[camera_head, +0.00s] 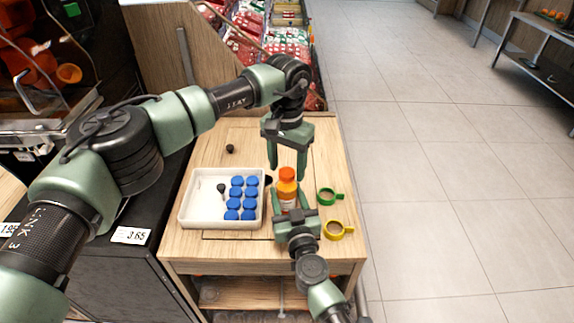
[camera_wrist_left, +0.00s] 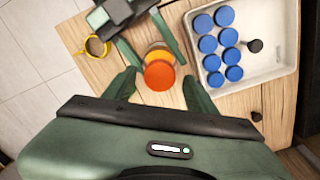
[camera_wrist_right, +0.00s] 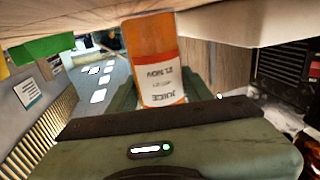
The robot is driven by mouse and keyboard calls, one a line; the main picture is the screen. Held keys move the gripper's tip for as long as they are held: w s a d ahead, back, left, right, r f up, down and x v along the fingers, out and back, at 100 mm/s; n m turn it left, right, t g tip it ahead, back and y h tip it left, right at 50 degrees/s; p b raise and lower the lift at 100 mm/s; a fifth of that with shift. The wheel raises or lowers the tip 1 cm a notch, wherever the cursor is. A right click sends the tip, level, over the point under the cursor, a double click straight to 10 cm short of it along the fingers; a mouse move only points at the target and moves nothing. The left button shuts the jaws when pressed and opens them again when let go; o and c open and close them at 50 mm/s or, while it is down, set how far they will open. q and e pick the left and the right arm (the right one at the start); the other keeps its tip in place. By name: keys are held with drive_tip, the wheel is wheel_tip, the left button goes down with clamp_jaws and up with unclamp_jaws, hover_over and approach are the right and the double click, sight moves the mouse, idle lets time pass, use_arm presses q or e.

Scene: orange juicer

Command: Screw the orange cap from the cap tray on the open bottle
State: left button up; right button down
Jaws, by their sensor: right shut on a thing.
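The juice bottle (camera_head: 287,196) has orange contents and a white label, and stands on the wooden table with the orange cap (camera_head: 287,174) at its top. I cannot tell how tightly the cap sits. My right gripper (camera_head: 293,213) is shut on the bottle's lower body. The bottle (camera_wrist_right: 155,60) fills the space between its fingers in the right wrist view. My left gripper (camera_head: 287,170) points down over the bottle, its fingers apart on either side of the cap. In the left wrist view, the cap (camera_wrist_left: 159,75) is between the open fingers with gaps on both sides. The cap tray (camera_head: 204,196) is left of the bottle.
Several blue caps (camera_head: 236,192) and a black knob-like piece (camera_head: 221,188) are in the tray. Another black piece (camera_head: 230,148) lies behind it.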

use_arm(q)
drive_tip(key=shift+r, duration=2.2)
drive_tip(key=shift+c, duration=0.5)
